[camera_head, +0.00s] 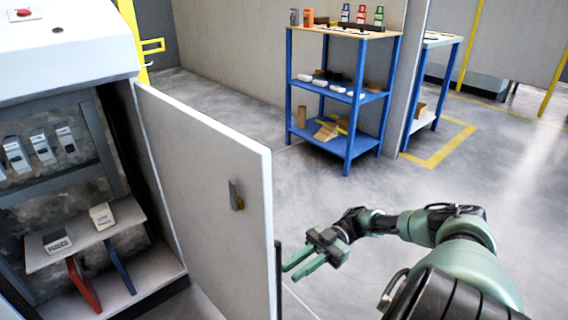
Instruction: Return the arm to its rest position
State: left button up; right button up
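My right arm (460,245) reaches in from the lower right, bent at the elbow, over bare floor. Its gripper (297,265) has green fingers that point left, with a gap between them, and nothing shows between them. The fingertips are close to the free edge of the open white cabinet door (205,185); I cannot tell whether they touch it. The door has a small handle (236,195) on the face toward me. My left gripper is not in view.
The open cabinet (65,40) at left holds switches (40,147), a shelf (85,236) with two small boxes, and red and blue pieces below. A blue shelf rack (348,150) with goods stands at the back. The grey floor (235,110) between is clear.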

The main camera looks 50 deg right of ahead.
jog(key=shift+s+d, duration=0.2)
jog(key=shift+d, duration=0.95)
